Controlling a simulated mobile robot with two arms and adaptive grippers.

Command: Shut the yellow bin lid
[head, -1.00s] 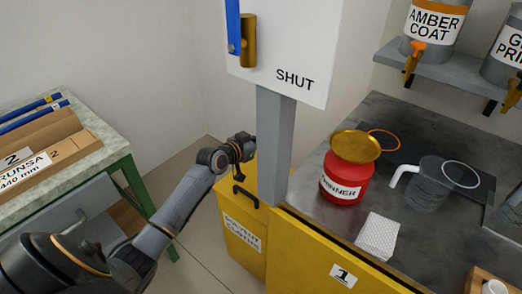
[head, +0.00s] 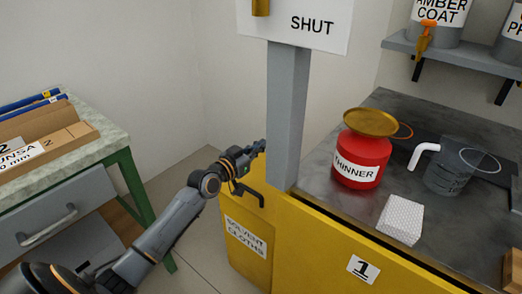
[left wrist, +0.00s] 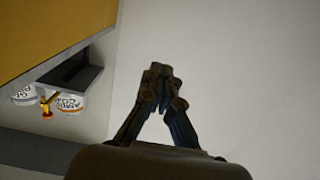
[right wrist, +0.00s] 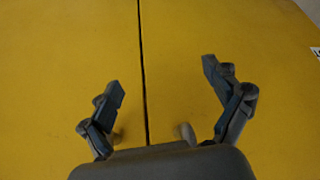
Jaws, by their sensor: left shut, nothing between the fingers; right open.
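The yellow bin (head: 246,246) labelled SOLVENT CLOTHS stands on the floor at the left end of the yellow bench. Its lid (head: 240,201) has a black handle (head: 258,197). My left arm partly hides the lid, and I cannot tell its exact angle. My left gripper (head: 260,147) is shut and empty above the far side of the bin, beside the grey post. It also shows shut in the left wrist view (left wrist: 158,72). I cannot tell whether it touches the lid. My right gripper (right wrist: 160,80) is open and empty before a yellow panel.
A green-legged table (head: 110,150) stands at left.

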